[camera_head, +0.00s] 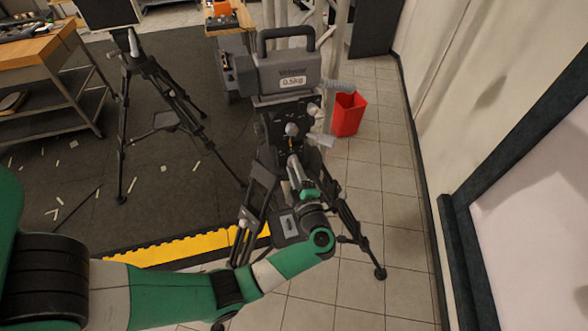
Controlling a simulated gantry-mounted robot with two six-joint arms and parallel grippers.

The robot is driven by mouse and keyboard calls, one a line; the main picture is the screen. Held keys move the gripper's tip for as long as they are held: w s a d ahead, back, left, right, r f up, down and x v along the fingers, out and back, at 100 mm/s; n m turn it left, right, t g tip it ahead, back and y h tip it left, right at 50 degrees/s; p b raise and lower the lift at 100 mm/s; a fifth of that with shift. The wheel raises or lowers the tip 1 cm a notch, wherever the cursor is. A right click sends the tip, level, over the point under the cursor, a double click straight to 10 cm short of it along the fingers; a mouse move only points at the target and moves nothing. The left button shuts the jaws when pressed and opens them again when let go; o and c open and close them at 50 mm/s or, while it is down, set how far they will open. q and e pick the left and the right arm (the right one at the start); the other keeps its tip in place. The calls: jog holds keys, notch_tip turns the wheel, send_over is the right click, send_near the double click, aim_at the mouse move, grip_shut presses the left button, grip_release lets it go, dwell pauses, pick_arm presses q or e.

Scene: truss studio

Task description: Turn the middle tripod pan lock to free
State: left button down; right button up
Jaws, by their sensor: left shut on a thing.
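The near tripod (262,187) stands at the centre with black legs spread on the floor. A grey camera (283,73) marked 0.5kg, with a black top handle, sits on its head. The tripod head (273,124) is dark, with a pale round knob (291,129) on its near side and a pale lever (320,140) to the right. My left gripper (294,160) reaches up from below to the head, just under the round knob. It is shut on the pan lock, which the fingers mostly hide; its setting cannot be read. My right gripper is out of view.
Another tripod (147,75) stands at the left on dark matting with scattered pale scraps. A red bin (347,113) stands behind right on the tiles. A wooden-topped cart (40,48) is at far left. Yellow edging (185,248) borders the mat. A wall closes the right side.

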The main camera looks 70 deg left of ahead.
pick_arm(q)
jog(key=shift+n+b, duration=0.55)
jog(key=shift+n, duration=1.05)
jog(key=shift+c, duration=2.4)
grip_release()
